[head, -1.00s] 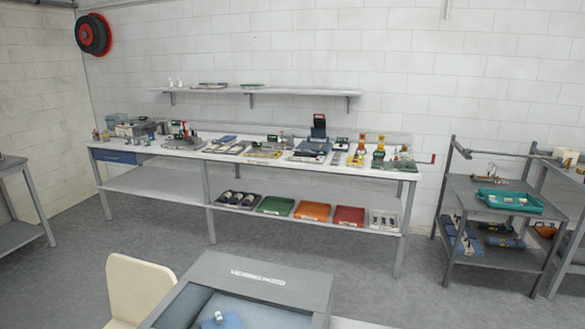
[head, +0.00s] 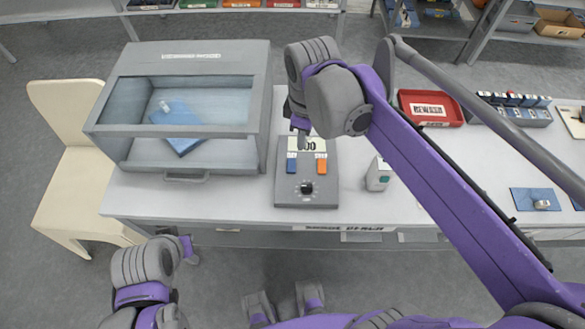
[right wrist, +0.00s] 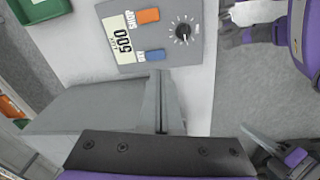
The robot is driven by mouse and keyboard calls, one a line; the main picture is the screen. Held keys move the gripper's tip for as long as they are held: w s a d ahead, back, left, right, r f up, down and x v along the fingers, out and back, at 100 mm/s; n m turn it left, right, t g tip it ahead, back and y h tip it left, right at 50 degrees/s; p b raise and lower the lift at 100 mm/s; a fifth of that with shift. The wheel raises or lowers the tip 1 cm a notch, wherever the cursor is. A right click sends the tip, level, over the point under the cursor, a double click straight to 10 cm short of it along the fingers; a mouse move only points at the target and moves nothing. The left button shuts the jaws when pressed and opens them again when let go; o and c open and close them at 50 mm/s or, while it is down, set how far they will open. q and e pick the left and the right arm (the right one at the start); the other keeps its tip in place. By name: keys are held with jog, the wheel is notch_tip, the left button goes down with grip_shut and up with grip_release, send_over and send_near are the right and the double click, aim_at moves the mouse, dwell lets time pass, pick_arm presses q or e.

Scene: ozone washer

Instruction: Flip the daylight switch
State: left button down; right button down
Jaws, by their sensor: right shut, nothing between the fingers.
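A grey control box (head: 307,175) lies on the white table, with a display reading 500, a blue switch (head: 292,165), an orange switch (head: 320,165) and a dark dial (head: 306,188). In the right wrist view the blue switch (right wrist: 155,55) has a small label that seems to begin with DAY; the orange switch (right wrist: 147,16) has its own label. My right gripper (head: 302,134) is shut and empty, over the box's far edge near the display; I cannot tell whether it touches. My left gripper (head: 191,256) is low, off the table's front; its jaws are unclear.
A grey viewing booth (head: 190,55) with a glass front stands close left of the box, a blue item (head: 178,128) inside. A red tray (head: 430,108) is farther right. A cream chair (head: 75,150) is at left.

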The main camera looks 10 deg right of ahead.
aim_at(292, 169)
pick_arm(q)
jog(key=shift+s+f+b, duration=0.3)
jog(key=shift+s+f, duration=0.1)
jog(key=shift+f, duration=0.2)
pick_arm(e)
jog(key=w+a+n, duration=0.1)
jog(key=w+a+n+g, duration=0.1)
jog(key=n, duration=0.1)
jog(key=shift+r, duration=0.2)
jog(key=shift+w+d, duration=0.1)
pick_arm(q)
jog(key=shift+s+f+b, duration=0.1)
jog(key=shift+f+b, duration=0.5)
pick_arm(e)
notch_tip(292, 169, down, 14)
jog(key=shift+f, duration=0.1)
jog(key=shift+f, duration=0.2)
pick_arm(q)
jog(key=shift+s+f, duration=0.15)
pick_arm(e)
jog(key=shift+s+r, duration=0.1)
jog(key=shift+s, duration=0.15)
jog(key=shift+w, duration=0.15)
